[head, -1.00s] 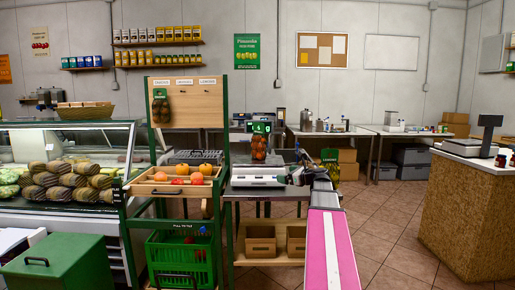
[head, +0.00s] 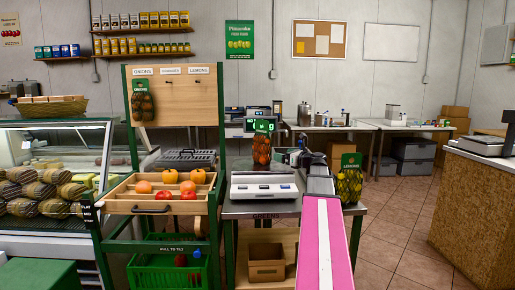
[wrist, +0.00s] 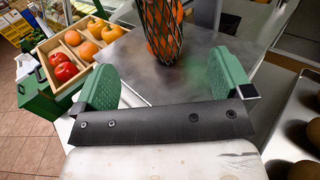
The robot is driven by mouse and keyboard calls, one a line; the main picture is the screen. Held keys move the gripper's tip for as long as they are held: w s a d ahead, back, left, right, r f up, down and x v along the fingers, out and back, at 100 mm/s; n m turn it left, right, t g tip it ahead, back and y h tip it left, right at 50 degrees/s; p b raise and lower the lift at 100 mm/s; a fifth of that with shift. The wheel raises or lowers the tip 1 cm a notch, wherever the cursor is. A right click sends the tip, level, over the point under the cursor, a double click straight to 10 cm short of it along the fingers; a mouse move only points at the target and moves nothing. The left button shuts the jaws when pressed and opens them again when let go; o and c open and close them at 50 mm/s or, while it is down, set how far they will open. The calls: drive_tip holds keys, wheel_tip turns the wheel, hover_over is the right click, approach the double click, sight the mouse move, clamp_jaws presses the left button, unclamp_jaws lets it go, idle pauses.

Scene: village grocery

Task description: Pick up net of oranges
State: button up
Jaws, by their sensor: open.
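The net of oranges (head: 262,148) stands upright on the metal counter behind the white scale, with a green tag at its top. In the wrist view the net (wrist: 162,32) shows at the top edge, its upper part cut off, orange fruit behind dark green mesh. My gripper (wrist: 165,88) is open with its two green fingers wide apart. The net lies ahead of the gap between the fingers, and nothing is between them. In the head view my arm reaches over the counter to the right of the net, and the fingertips are hard to make out.
A net of lemons (head: 349,184) stands to the right of my arm. A white scale (head: 263,186) sits in front of the oranges. A wooden produce tray (head: 125,204) with loose fruit is at left, below a pegboard (head: 190,110) with a hanging net of onions (head: 142,104).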

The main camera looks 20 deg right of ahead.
sight(266, 143)
drive_tip(key=shift+w+a, duration=0.15)
drive_tip(key=shift+w, duration=0.6)
drive_tip(key=x, duration=1)
drive_tip(key=shift+a+f, duration=0.1)
drive_tip(key=shift+a, duration=0.05)
drive_tip(key=c, duration=1.6)
wheel_tip(266, 143, up, 4)
drive_tip(key=s+a+r, duration=0.2)
drive_tip(key=a, duration=0.1)
drive_tip(key=s+a+r, duration=0.2)
drive_tip(key=a, duration=0.1)
drive_tip(key=s+a+r, duration=0.2)
drive_tip(key=a+r, duration=0.1)
drive_tip(key=shift+s+a, duration=0.15)
drive_tip(key=shift+a, duration=0.25)
